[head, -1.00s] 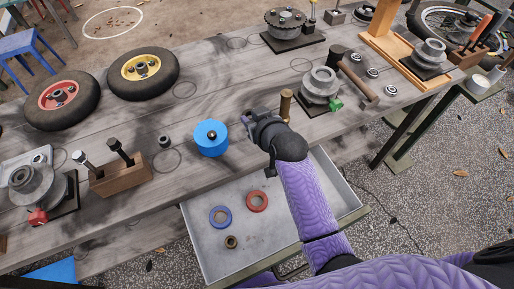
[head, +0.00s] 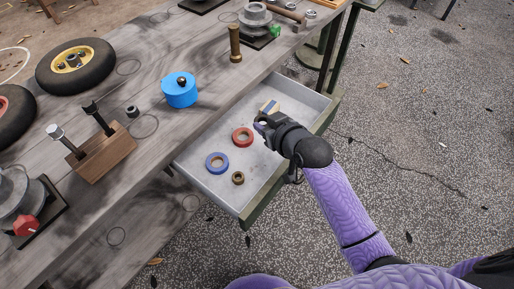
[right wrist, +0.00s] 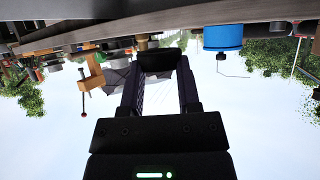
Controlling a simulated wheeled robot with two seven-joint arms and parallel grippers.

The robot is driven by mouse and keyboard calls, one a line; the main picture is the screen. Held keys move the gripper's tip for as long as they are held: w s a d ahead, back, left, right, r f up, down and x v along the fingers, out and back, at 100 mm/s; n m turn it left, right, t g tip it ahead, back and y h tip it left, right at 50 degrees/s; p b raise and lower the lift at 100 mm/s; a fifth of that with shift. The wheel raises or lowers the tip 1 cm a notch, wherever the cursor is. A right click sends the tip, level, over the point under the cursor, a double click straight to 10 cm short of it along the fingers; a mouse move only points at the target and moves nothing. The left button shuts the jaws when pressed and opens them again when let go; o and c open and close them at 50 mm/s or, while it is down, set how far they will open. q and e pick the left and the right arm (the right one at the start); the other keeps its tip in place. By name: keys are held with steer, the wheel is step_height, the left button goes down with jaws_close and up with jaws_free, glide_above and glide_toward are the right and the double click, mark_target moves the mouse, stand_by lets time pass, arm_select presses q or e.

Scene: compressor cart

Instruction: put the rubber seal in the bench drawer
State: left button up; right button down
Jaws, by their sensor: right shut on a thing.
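The bench drawer (head: 262,168) is pulled open below the front of the bench top. My right gripper (head: 260,125) is over the drawer, near its far side. In the right wrist view, my right gripper (right wrist: 157,75) is shut on a dark thing (right wrist: 155,62) at its fingertips, which looks like the rubber seal seen edge-on. In the head view the held thing is mostly hidden. I cannot tell its height above the drawer floor. My left gripper is not in view.
The drawer holds a red ring (head: 242,137), a blue ring (head: 217,162), a small brass ring (head: 238,178) and a yellow-and-blue item (head: 270,107) beside my gripper. On the bench stand a blue cylinder (head: 179,92), a brass post (head: 235,43) and a wooden tool block (head: 100,157).

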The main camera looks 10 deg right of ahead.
step_height(320, 180, down, 8)
steer(key=b, duration=0.4)
steer(key=shift+w+f, duration=0.1)
steer(key=shift+w, duration=0.05)
steer(key=shift+r, duration=0.3)
steer(key=shift+f, duration=0.65)
steer(key=shift+c, duration=1.6)
jaws_free()
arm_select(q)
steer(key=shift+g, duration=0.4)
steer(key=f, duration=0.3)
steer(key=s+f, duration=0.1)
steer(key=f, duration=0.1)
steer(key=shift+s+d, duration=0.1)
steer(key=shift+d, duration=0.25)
arm_select(e)
steer(key=shift+f, duration=0.1)
